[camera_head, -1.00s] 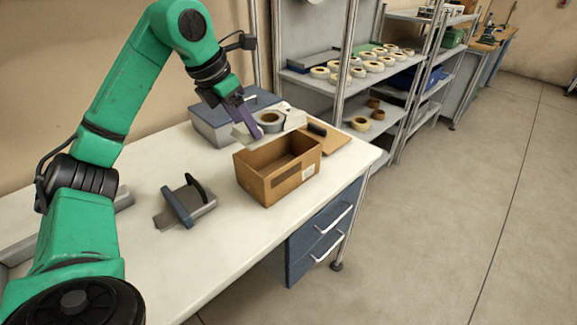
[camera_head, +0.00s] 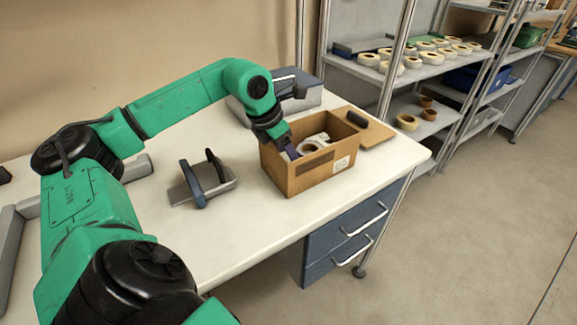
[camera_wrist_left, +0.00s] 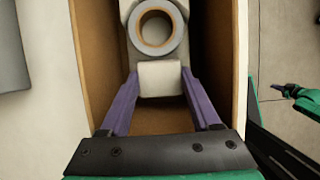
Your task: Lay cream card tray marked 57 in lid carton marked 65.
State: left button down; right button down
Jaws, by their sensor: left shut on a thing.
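The cream card tray (camera_wrist_left: 160,75) carries a tape roll (camera_wrist_left: 157,28) with a brown core. My left gripper (camera_wrist_left: 160,82) is shut on the near end of the tray, one purple finger on each side. The tray is inside the brown carton (camera_head: 300,180), between its walls; I cannot tell whether it touches the floor. In the head view my left gripper (camera_head: 291,150) reaches down into the carton, whose wall hides the tray's lower part. The marks 57 and 65 are not readable. My right gripper (camera_wrist_left: 283,89) shows small at the right of the wrist view, its jaws unclear.
A brown board (camera_head: 378,134) lies right of the carton, a dark object (camera_head: 357,118) beside it. A blue-grey box (camera_head: 300,97) stands behind. A grey and blue holder (camera_head: 198,183) stands left. The table's front is clear. Shelves (camera_head: 420,70) hold tape rolls.

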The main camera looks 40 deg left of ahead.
pick_arm(q)
notch_tip(320, 180, down, 2)
jog(key=shift+f, duration=0.35)
jog(key=shift+c, duration=0.5)
grip_release()
jog(key=shift+r, duration=0.3)
jog(key=v, duration=1.1)
jog(key=shift+s+r+b, duration=0.2)
jog(key=shift+r+b, duration=0.15)
jog(key=shift+b, duration=0.05)
